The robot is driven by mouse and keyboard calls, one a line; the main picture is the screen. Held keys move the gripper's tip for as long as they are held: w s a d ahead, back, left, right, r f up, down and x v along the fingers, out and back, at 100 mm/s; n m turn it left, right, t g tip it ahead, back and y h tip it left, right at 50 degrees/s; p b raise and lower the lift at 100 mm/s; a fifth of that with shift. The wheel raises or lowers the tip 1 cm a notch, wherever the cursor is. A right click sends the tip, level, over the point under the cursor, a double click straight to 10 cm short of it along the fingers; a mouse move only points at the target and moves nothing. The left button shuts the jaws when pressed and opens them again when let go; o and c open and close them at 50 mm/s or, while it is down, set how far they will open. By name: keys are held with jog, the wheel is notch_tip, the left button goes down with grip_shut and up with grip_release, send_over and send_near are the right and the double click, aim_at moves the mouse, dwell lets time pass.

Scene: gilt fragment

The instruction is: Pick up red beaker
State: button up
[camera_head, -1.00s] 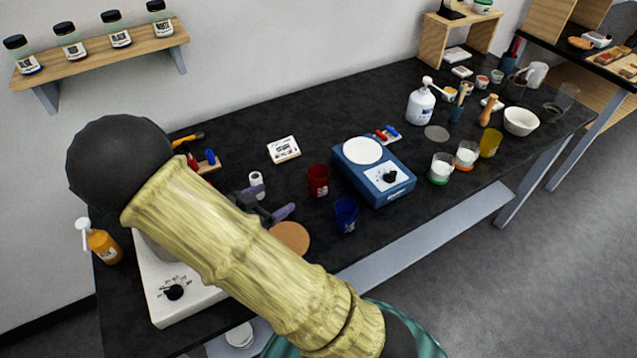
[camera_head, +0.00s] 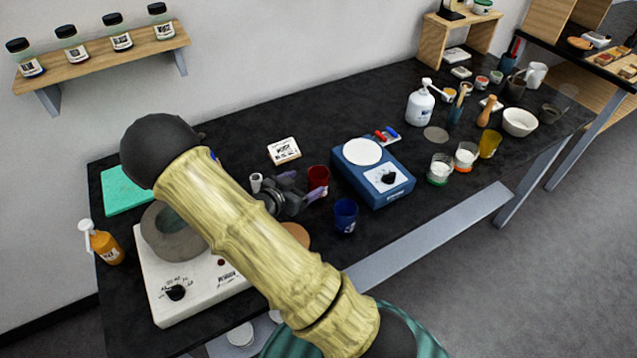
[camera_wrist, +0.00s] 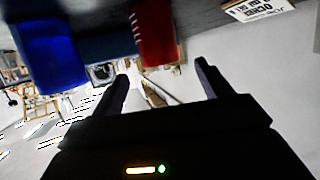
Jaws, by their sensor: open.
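The red beaker (camera_head: 319,177) stands on the black bench, left of the blue balance. My gripper (camera_head: 302,187) is open and empty just left of it, with its fingers pointing toward it and partly covering its lower left side. In the wrist view, the red beaker (camera_wrist: 155,35) shows at the top, ahead of and between the two spread fingertips (camera_wrist: 162,76). I see no finger closed on it, and I cannot tell whether either finger touches it.
The blue beaker (camera_head: 346,215) stands close by, in front and to the right; it also shows in the wrist view (camera_wrist: 50,52). The blue balance (camera_head: 390,192) is to the right. A small white container (camera_head: 256,182), labelled block (camera_head: 284,151) and cork disc (camera_head: 295,235) are near my gripper.

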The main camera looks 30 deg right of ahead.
aim_at(324, 171)
jog(key=shift+d, duration=0.1)
jog(key=p+x, duration=0.1)
jog(key=x, duration=0.4)
dwell(0.3)
dwell(0.3)
jog(key=c, duration=1.1)
jog(key=shift+r, duration=0.2)
jog(key=shift+r, duration=4.75)
